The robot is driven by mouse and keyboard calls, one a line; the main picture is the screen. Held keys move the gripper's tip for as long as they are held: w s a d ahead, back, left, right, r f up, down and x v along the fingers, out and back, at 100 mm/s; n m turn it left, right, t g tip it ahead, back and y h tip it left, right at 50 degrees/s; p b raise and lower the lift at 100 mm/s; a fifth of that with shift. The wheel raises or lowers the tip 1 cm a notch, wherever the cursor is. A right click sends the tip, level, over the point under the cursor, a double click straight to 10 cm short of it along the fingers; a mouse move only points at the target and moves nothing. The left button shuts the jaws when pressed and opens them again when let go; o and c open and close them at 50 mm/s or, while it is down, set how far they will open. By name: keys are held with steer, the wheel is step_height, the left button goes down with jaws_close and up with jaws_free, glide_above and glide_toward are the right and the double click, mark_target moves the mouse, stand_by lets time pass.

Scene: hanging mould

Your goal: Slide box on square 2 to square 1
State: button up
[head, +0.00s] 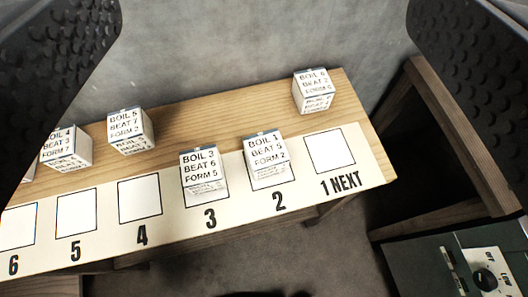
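The box on square 2 (267,158) is a white cube with a dark top edge, its face printed "BOIL 1 BEAT 5 FORM 2". It covers most of its square; the number 2 shows just in front. Square 1 (330,151) is an empty white square with a black outline to its right, marked "1 NEXT". My gripper (265,35) shows as two dark textured fingers at the upper left and upper right corners. They are wide apart with nothing between them, and their tips are out of frame or unclear.
Another box (203,172) stands on square 3, close to the left of the box on square 2. Squares 4 to 6 are empty. A dial panel (485,275) is at lower right.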

steer(key=shift+w, duration=0.2)
steer(key=c, duration=0.8)
steer(key=w+f+p, duration=0.1)
steer(key=w+f+m+g+p, duration=0.1)
steer(key=w, duration=0.1)
steer(key=w+f+m+g, duration=0.1)
steer(key=w+f, duration=0.1)
steer(key=shift+a+p, duration=0.25)
steer(key=shift+p, duration=0.15)
jaws_close()
steer(key=m+g+p, duration=0.5)
steer(key=m+g, duration=0.1)
glide_above(266, 155)
steer(key=a, duration=0.3)
step_height(266, 155, down, 11)
steer(key=f+m+g+p, duration=0.1)
steer(key=f+m+g, duration=0.1)
steer(key=f, duration=0.6)
steer(key=a+f+m+g+p, duration=0.1)
steer(key=f+m+g+p, duration=0.1)
steer(key=f, duration=0.6)
steer(key=a+f+m+g+p, duration=0.1)
steer(key=f+m+g, duration=0.2)
steer(key=f, duration=0.6)
steer(key=shift+w+m+p, duration=0.3)
steer(key=shift+m, duration=0.1)
